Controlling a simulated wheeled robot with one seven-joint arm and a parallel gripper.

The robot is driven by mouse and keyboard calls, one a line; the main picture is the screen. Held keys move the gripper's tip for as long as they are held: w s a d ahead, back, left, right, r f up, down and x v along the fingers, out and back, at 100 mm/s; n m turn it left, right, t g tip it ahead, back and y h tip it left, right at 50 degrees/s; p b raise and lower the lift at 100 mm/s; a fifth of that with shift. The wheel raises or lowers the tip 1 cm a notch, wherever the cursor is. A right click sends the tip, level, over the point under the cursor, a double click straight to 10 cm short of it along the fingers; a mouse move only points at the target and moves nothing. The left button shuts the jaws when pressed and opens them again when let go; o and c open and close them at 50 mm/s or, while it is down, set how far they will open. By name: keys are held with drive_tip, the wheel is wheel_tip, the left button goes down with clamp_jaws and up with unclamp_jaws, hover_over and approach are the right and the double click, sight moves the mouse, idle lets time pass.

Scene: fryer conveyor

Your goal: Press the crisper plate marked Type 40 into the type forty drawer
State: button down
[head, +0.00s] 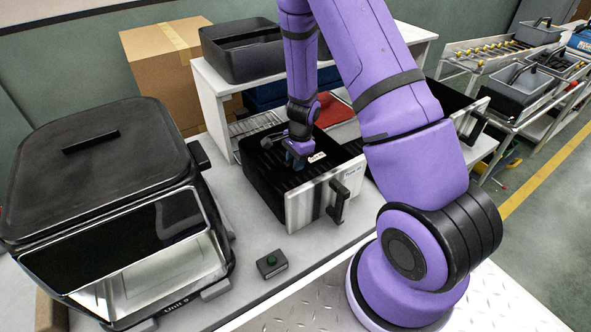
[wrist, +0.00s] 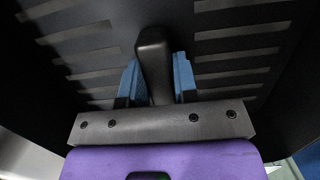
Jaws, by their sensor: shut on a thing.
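The type forty drawer (head: 264,186) is a black open-topped basket with a pale front panel and a black handle (head: 338,202). It stands on the worktop, and small lettering shows on the front. My gripper (head: 296,158) points down into the drawer. In the wrist view my gripper (wrist: 157,85) has its blue fingers shut on the upright black knob of the crisper plate (wrist: 235,45), a dark slotted plate. The plate is inside the drawer walls. Whether it sits fully down and level I cannot tell. A small white label (head: 317,157) shows inside the drawer.
A black fryer unit (head: 110,200) stands at left with its front opening empty. Another drawer (head: 470,112) is behind my arm at right. A white shelf (head: 213,95) holds a black bin (head: 245,52).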

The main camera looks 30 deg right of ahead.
drive_tip(key=shift+f, duration=1.85)
drive_tip(key=shift+f, duration=0.1)
drive_tip(key=c, duration=0.9)
unclamp_jaws()
